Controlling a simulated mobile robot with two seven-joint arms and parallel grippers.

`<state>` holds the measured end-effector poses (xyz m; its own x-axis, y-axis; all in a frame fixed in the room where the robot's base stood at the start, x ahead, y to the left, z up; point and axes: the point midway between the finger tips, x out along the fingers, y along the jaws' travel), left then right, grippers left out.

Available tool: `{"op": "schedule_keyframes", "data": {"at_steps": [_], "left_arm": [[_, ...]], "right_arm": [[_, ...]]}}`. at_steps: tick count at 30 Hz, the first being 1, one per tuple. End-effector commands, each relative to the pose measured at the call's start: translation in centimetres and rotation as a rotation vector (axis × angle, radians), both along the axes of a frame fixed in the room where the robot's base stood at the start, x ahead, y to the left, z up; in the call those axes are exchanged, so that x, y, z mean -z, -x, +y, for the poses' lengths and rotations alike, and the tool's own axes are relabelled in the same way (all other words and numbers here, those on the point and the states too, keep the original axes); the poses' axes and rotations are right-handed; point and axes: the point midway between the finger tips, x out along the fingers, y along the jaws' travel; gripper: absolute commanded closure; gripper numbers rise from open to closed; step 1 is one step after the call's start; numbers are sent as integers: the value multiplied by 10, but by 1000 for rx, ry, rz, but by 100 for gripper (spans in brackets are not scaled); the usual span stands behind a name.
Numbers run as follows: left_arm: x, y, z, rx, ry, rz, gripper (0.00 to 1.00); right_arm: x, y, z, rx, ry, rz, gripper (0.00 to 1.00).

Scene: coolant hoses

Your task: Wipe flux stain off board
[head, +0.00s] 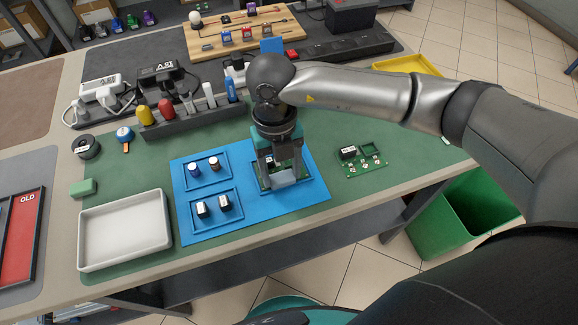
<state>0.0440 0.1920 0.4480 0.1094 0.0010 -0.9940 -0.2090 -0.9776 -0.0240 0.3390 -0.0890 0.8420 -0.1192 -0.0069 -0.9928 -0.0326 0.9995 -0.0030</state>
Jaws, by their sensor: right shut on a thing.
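My right gripper (281,168) points down over the right part of the blue mat (236,225). It is shut on a small pale grey-blue block (284,178), which looks like a wiping pad. Below it, a green circuit board (263,184) lies in a blue tray on the mat, largely hidden by the gripper and block. I cannot tell whether the block touches the board, and no stain is visible. A second green board (362,162) with several parts on it lies to the right of the mat. My left gripper is not in view.
An empty white bin (124,232) and a green sponge-like block (83,188) are at left. A dark tool rack (190,120) stands behind.

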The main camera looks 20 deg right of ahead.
Motion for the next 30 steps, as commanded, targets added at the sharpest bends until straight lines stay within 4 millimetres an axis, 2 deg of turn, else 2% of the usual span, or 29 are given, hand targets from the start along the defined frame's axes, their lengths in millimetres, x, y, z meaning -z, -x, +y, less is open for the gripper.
{"op": "schedule_keyframes", "data": {"at_steps": [3, 8, 30], "left_arm": [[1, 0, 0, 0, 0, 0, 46], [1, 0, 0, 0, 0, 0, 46], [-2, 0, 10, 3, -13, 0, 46]], "right_arm": [[2, 3, 10, -7, -11, 5, 81], [2, 3, 11, -6, -11, 5, 81], [2, 1, -27, 2, 2, 5, 81]]}}
